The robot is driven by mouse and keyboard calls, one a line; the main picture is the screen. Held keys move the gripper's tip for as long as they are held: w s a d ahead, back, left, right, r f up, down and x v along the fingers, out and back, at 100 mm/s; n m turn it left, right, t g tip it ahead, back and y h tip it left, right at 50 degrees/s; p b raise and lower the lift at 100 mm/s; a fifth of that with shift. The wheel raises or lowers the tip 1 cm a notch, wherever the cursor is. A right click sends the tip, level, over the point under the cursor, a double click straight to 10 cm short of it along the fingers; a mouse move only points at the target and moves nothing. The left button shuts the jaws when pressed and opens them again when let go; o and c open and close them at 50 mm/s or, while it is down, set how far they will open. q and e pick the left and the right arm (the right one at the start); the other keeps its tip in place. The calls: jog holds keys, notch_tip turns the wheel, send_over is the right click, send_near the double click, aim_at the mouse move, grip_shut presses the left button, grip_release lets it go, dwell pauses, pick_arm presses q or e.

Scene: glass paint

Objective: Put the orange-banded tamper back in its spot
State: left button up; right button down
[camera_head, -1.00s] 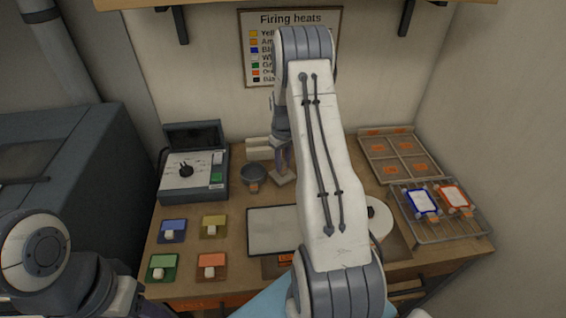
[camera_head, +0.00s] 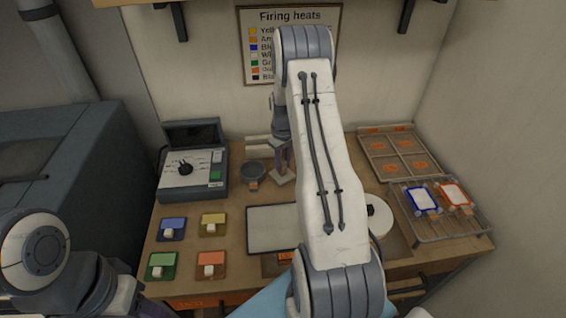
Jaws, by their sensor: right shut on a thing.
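My right arm reaches from the bottom centre toward the back of the bench. My right gripper (camera_head: 283,158) points down there and is shut on a slim thing, probably the tamper, mostly hidden by the fingers. I cannot make out an orange band. A pale square block (camera_head: 283,178) lies right below the fingertips; whether the held thing touches it I cannot tell. A dark round bowl or cup (camera_head: 253,171) with an orange tag stands just left of the gripper. My left arm shows at the lower left, its gripper out of view.
A wire rack (camera_head: 440,222) with two framed plates and a compartment tray (camera_head: 398,148) are at the right.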

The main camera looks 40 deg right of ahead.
jog(key=shift+f, duration=0.1)
jog(key=c, duration=0.6)
grip_release()
jog(key=shift+o, duration=0.2)
